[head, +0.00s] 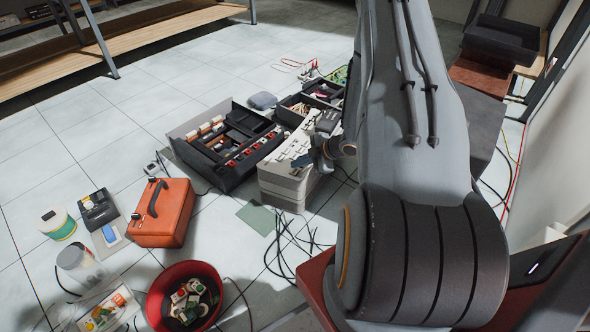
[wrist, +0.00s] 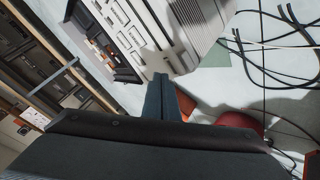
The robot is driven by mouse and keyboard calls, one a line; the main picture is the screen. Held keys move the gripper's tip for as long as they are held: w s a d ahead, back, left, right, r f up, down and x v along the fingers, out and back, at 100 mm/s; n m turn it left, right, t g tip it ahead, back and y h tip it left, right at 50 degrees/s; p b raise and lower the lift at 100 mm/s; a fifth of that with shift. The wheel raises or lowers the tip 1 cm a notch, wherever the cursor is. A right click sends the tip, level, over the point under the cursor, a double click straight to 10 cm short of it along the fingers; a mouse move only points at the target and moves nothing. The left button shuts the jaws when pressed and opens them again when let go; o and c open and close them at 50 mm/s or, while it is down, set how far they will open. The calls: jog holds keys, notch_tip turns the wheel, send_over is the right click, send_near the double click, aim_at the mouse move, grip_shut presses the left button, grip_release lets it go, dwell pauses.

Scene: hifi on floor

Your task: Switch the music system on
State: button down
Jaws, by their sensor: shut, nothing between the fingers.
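A light grey boxy unit with dark slots and keys on top (head: 283,180) stands on the tiled floor, likely part of the music system. It also fills the upper middle of the wrist view (wrist: 185,30). A black deck with red and white controls (head: 228,143) lies to its left; its edge shows in the wrist view (wrist: 125,70). No power switch is identifiable.
An orange case (head: 163,213), a red bowl of small parts (head: 186,292) and loose black cables (head: 290,240) lie on the floor nearer me. Black trays of parts (head: 308,104) stand behind the grey unit. Bare tiles lie at the back left.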

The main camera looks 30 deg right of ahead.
aim_at(298, 172)
dwell(0.3)
notch_tip(298, 172, up, 6)
jog(key=p, duration=0.5)
dwell(0.5)
